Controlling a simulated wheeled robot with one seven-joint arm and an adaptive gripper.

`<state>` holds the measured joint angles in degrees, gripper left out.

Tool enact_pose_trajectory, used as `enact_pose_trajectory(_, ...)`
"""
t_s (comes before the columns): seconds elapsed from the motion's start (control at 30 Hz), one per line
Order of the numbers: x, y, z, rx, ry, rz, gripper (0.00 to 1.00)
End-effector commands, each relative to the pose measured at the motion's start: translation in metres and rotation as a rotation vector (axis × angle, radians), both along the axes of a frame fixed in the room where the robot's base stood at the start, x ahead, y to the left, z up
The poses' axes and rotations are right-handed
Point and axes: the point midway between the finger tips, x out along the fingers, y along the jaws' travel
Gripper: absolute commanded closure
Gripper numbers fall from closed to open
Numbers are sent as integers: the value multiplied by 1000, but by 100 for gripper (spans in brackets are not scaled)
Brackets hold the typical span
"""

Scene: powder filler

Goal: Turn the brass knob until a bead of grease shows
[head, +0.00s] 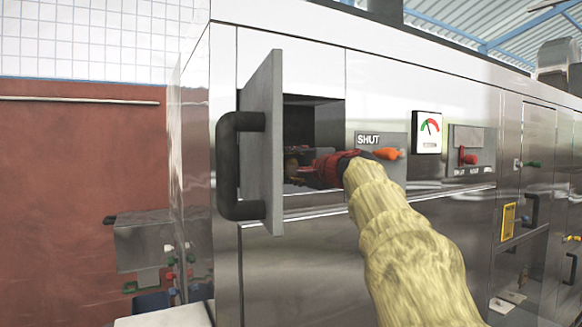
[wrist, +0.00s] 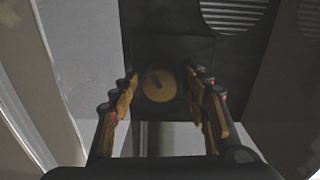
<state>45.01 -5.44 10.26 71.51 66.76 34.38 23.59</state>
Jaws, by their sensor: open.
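The brass knob (wrist: 158,85) is a round disc with a dark slot or mark on its face, seen on a dark panel in the wrist view. My gripper (wrist: 160,88) is open, with one finger to the left of the knob and one to the right. I cannot tell whether either finger touches it. In the head view my gripper (head: 304,170) reaches into an open compartment (head: 312,110) of the steel machine, and the knob is hidden there. No bead of grease can be made out.
The compartment's grey door (head: 262,150) with a black handle (head: 228,165) stands open at the left. To the right are an orange lever (head: 387,154) by a SHUT label, a dial gauge (head: 427,132) and a red lever (head: 467,156). Compartment walls lie close around my gripper.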

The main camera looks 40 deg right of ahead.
Motion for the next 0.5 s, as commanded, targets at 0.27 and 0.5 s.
enact_pose_trajectory(0.27, 0, 1, 1, -1, -1, 0, 50)
enact_pose_trajectory(0.5, -19, 5, 3, -2, -3, -2, 50)
